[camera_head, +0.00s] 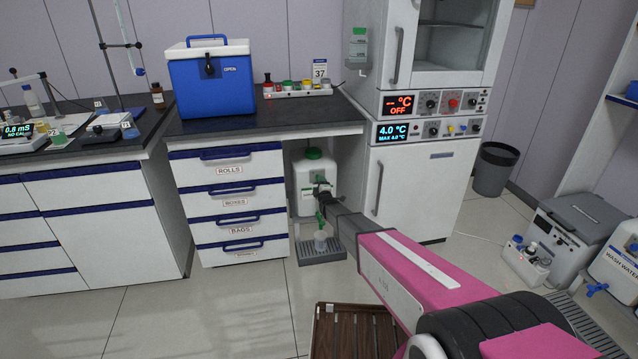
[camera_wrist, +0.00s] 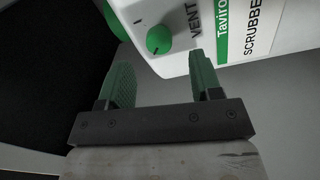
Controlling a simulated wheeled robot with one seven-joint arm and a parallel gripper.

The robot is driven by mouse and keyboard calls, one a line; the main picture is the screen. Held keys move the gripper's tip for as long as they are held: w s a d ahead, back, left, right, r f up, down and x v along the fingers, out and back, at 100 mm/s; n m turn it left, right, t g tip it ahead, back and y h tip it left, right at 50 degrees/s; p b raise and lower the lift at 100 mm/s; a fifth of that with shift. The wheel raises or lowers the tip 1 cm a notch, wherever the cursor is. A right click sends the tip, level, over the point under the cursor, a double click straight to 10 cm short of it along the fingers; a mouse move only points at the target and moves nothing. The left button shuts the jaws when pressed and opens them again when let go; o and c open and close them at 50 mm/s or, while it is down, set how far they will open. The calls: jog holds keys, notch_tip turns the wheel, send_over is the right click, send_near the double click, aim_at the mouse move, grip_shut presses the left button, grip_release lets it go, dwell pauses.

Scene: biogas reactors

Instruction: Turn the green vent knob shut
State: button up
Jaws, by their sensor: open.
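The green vent knob (camera_wrist: 159,40) sits on a white housing (camera_wrist: 178,15) beside the printed word VENT in the wrist view. A small dark mark shows near its lower edge. My gripper (camera_wrist: 161,66) is open and empty, with its two green-padded fingers pointing toward the knob. The knob appears between the fingertips, a little beyond them, and I see no contact. In the head view my gripper (camera_head: 321,201) is in front of a white green-capped canister (camera_head: 303,193) under the counter. The knob is hard to make out there behind my gripper.
The canister stands in a recess between the white drawer unit (camera_head: 229,218) and the fridge (camera_head: 413,190). A grey grated tray (camera_head: 322,253) lies on the floor below. A brown slatted crate (camera_head: 335,335) stands nearer. A green cap (camera_wrist: 117,20) shows beside the housing.

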jog(key=v, duration=0.6)
